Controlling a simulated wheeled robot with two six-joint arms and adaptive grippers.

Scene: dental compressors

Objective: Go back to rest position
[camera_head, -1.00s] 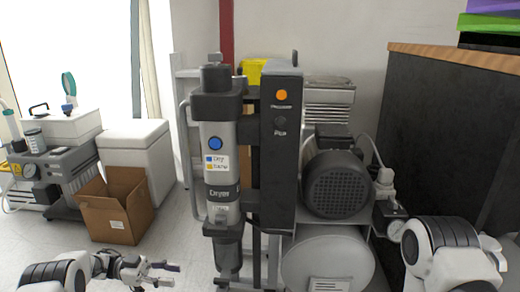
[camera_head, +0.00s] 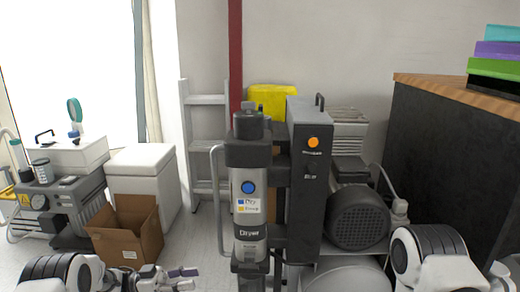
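My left gripper (camera_head: 183,278) is at the bottom edge of the head view, left of the dryer column. Its two fingertips stand apart with nothing between them, so it is open and empty. My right arm shows at the lower right, but its gripper is out of view. The dental compressor unit stands in front of me. It has a grey dryer column (camera_head: 249,190) with a blue button, a dark control box (camera_head: 309,170) with an orange button, and a black motor (camera_head: 358,218). The tank (camera_head: 345,279) below is cut off by the frame.
An open cardboard box (camera_head: 125,241) and a white cabinet (camera_head: 143,180) stand on the left, beside another machine (camera_head: 55,195). A ladder (camera_head: 205,140) and a yellow container (camera_head: 273,104) are behind. A dark cabinet (camera_head: 445,160) with stacked coloured boxes (camera_head: 497,65) stands right.

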